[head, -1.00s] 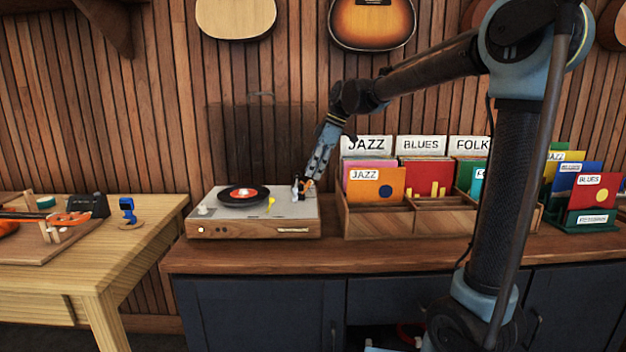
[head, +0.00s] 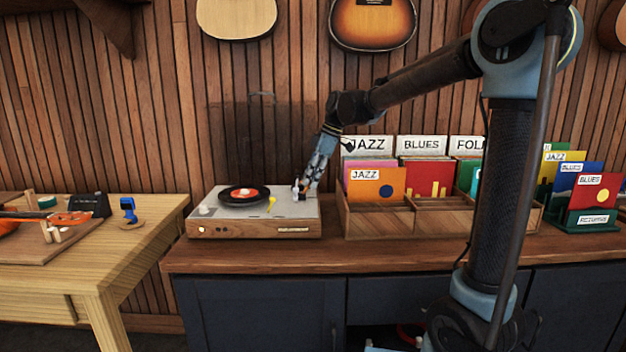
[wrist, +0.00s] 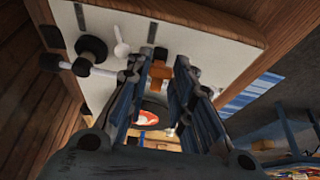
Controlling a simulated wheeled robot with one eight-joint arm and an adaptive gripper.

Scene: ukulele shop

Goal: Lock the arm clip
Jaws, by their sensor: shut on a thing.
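The turntable (head: 220,226) stands on the dark-topped cabinet, with a black record (head: 235,192) and its red label on top. In the wrist view the turntable's pale deck (wrist: 120,20) fills the upper middle, with the white tonearm (wrist: 92,70) and its black round base (wrist: 91,49) at left. A small orange-brown piece, apparently the arm clip (wrist: 160,71), sits between my fingertips. My gripper (head: 304,190) is at the deck's right end; it also shows in the wrist view (wrist: 163,68), shut on this piece. The fingers partly hide the clip, so its locked state cannot be told.
A wooden record bin (head: 375,221) stands close to the right of the turntable, and a green record stand (head: 593,228) farther right. A light wooden table (head: 150,215) with tools is at left. Slatted wall with hanging guitars is behind.

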